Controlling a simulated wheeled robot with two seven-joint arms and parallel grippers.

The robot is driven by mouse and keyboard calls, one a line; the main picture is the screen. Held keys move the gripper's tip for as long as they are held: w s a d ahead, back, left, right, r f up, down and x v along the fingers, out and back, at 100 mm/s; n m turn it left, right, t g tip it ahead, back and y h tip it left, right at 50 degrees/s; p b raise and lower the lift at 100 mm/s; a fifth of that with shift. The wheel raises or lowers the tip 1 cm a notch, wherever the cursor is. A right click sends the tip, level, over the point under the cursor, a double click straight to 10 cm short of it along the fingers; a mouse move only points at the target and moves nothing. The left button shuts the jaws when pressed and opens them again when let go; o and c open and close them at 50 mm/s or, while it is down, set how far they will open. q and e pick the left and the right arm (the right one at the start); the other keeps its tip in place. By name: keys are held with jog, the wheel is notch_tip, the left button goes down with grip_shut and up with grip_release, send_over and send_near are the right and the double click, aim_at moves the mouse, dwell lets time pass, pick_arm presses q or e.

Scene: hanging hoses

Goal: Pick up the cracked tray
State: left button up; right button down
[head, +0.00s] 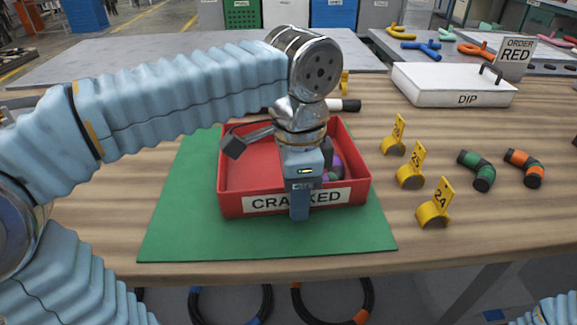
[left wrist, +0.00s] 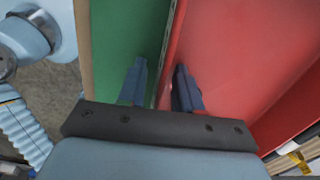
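The red tray (head: 235,205) has a white label, partly covered, that reads as CRACKED. It sits on a green mat (head: 180,225) on the wooden table. My left gripper (head: 300,205) points down at the tray's front wall and covers the middle of the label. In the left wrist view, my left gripper (left wrist: 160,78) has one finger outside the tray wall (left wrist: 170,50), over the mat, and one inside. The fingers are apart, with gaps to the wall. Dark and purple pieces (head: 331,160) lie in the tray, partly hidden by my wrist. My right gripper is out of view.
Yellow numbered markers (head: 411,170) stand right of the mat. A green hose piece (head: 478,171) and an orange one (head: 525,168) lie farther right. A white DIP box (head: 450,86) and an ORDER RED sign (head: 514,58) are behind. The front of the mat is clear.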

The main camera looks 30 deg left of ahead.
pick_arm(q)
grip_shut()
jog(key=shift+r, duration=0.15)
